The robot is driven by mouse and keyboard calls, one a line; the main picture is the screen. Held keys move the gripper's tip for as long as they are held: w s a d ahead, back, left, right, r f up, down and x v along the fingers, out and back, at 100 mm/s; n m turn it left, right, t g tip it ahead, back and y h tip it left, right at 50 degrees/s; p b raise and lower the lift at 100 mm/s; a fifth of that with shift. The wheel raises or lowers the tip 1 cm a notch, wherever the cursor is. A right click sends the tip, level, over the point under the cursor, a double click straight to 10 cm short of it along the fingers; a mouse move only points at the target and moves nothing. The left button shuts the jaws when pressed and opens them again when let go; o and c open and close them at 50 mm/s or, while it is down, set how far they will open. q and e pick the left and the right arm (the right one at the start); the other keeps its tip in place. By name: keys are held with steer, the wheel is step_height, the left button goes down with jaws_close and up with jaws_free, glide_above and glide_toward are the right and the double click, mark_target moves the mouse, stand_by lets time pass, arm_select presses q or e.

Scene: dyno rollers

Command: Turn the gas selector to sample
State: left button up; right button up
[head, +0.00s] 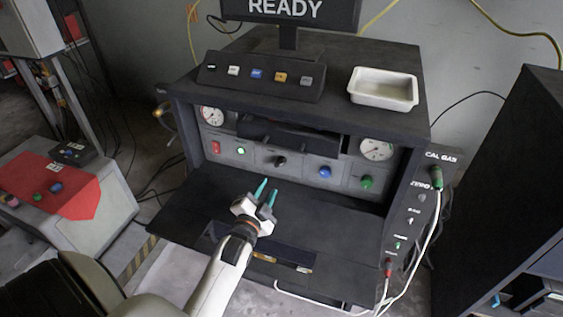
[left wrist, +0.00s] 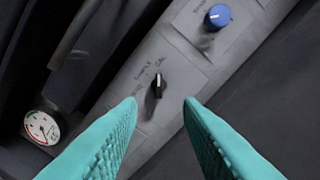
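The gas selector is a small black knob (head: 280,161) on the grey front panel of the bench, between a green button and a blue knob. In the left wrist view the black selector (left wrist: 158,86) has a white pointer line, with small lettering beside it that seems to include "SAMPLE" and "CAL". My left gripper (head: 266,186) has teal fingers and is open and empty, in front of and below the selector. In the left wrist view its fingertips (left wrist: 160,102) lie either side of the selector, apart from it. My right gripper is not in view.
A blue knob (head: 324,172) and a green knob (head: 367,182) sit right of the selector; a red switch (head: 215,147) sits left. Gauges (head: 377,149) flank a dark protruding bar (head: 288,136) above. The dark shelf (head: 190,205) below is mostly clear. A white tray (head: 384,88) stands on top.

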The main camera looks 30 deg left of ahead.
mark_target(280, 165)
arm_select(q)
steer(key=p+x, duration=0.1)
steer(key=x, duration=0.9)
steer(key=shift+w+r, duration=0.1)
steer(key=shift+w, duration=0.2)
steer(key=shift+c, duration=0.4)
steer(key=c, duration=0.6)
